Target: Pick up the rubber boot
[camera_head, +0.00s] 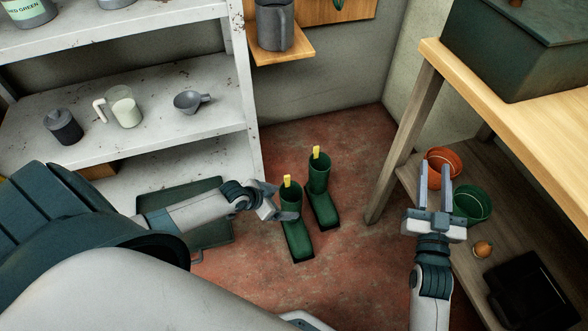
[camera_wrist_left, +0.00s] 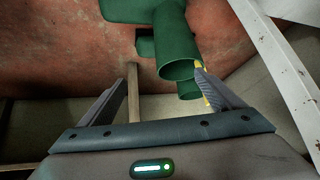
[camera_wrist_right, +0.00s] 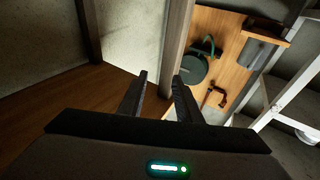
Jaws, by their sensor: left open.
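Two green rubber boots with yellow tabs stand on the red floor. The nearer boot (camera_head: 298,238) is upright beside my left gripper (camera_head: 279,203); the other boot (camera_head: 322,205) stands behind it to the right. In the left wrist view the nearer boot's shaft (camera_wrist_left: 176,40) and open top lie beyond and between the spread fingers, with the right finger overlapping its rim and tab. The left gripper is open; contact cannot be told. My right gripper (camera_head: 435,182) is open and empty above the low wooden shelf at right.
A wooden bench (camera_head: 470,75) with a post is on the right. An orange pot (camera_head: 443,158) and a green pot (camera_head: 472,204) are below it. Floor in front of the boots is clear.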

